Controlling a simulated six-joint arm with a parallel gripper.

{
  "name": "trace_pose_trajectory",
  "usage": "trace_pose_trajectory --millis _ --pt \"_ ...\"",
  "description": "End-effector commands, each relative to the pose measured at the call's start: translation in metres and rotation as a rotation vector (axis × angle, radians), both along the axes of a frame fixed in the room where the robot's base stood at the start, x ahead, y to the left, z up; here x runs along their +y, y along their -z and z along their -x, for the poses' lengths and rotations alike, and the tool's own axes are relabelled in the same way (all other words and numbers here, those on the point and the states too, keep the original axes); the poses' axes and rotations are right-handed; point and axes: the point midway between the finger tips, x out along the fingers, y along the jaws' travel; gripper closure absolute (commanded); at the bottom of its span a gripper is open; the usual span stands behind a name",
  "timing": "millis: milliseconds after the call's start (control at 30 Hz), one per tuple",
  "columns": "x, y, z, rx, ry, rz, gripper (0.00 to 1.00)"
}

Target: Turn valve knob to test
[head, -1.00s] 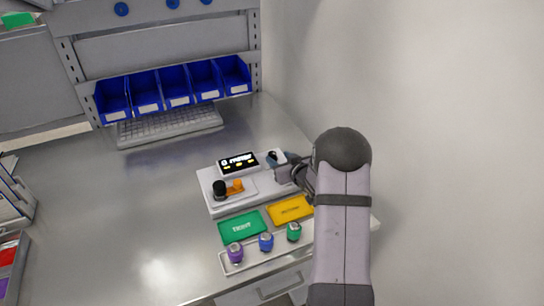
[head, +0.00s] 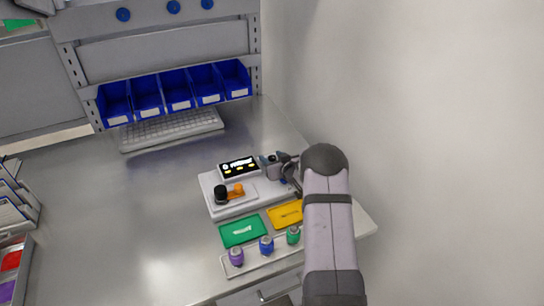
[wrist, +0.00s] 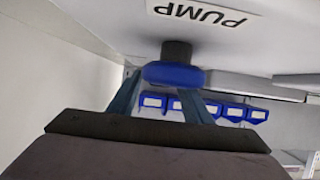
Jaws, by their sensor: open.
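A blue round knob (wrist: 174,75) on a short dark stem sits beside a white label reading PUMP (wrist: 203,14) in the wrist view. My gripper (wrist: 165,85) is open, with one finger on each side of the blue knob; I cannot tell whether they touch it. In the head view my gripper (head: 288,175) is at the right end of the white test fixture (head: 212,208), by a grey block (head: 272,167). An orange handle (head: 236,190) and a black knob (head: 220,192) stand on the fixture's left part. The valve's setting marks are not readable.
A small display (head: 238,167) stands at the fixture's back. A green tray (head: 242,232) and a yellow tray (head: 284,215) lie in front, then a rack (head: 250,265) with purple, blue and green pieces. A wall rises at right. The table's left middle is clear.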

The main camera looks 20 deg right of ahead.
Motion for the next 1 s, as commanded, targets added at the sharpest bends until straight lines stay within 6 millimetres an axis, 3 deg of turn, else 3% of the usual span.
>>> trace_pose_trajectory --millis 367,533,1000 --pt "0.0001 0.0014 -0.0024 0.0 0.0 0.0 0.55" --pt "0.0001 0.0013 -0.0024 0.0 0.0 0.0 0.96" --pt "0.0012 0.0034 -0.0029 -0.002 0.046 0.001 0.96"
